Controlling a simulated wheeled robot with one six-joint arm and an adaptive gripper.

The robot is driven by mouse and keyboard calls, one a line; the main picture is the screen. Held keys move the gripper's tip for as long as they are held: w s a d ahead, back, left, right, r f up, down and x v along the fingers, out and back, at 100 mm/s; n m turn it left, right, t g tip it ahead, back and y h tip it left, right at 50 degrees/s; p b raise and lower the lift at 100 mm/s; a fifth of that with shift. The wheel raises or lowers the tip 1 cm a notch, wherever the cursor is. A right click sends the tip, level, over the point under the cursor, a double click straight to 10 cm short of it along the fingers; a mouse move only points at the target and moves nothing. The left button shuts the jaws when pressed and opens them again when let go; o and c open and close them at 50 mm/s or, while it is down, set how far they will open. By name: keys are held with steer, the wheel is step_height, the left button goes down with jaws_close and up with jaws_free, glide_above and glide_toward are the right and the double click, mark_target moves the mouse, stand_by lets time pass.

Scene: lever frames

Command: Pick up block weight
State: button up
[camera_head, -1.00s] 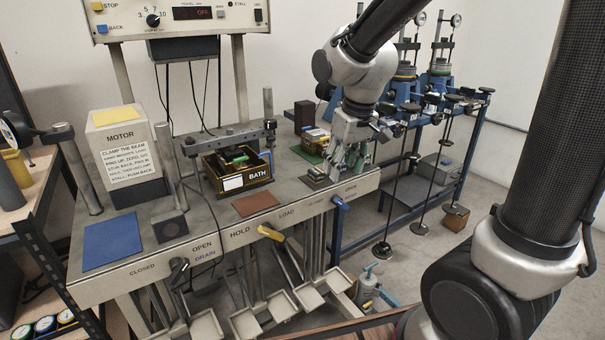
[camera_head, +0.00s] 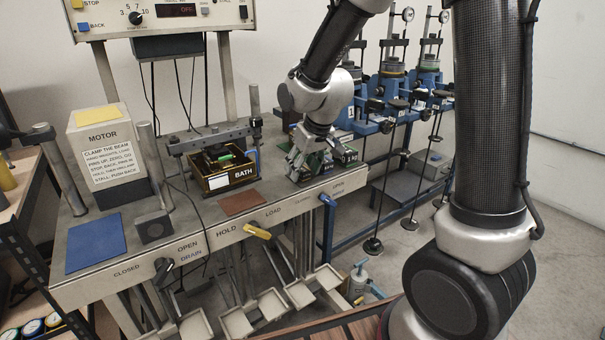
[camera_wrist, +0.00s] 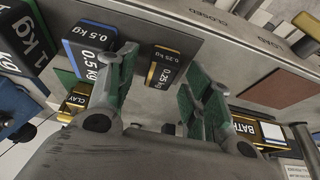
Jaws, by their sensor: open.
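Three block weights show in the wrist view: a black 1 kg block (camera_wrist: 25,40) at the left edge, a blue-edged 0.5 kg block (camera_wrist: 88,48), and a small yellow-edged 0.25 kg block (camera_wrist: 164,67). My gripper (camera_wrist: 155,92) is open with green-padded fingers. The 0.25 kg block lies ahead of the gap between the fingers; the 0.5 kg block is by the left finger, which partly covers it. In the head view my gripper (camera_head: 300,166) is low over the bench's right end, and its fingers hide much of the blocks.
The BATH box (camera_head: 228,172) stands left of my gripper, with a beam above it. Levers, including a blue one (camera_head: 328,200), line the bench front. Blue-framed stands (camera_head: 390,105) are behind to the right.

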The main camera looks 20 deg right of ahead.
steer(key=shift+c, duration=0.2)
jaws_close()
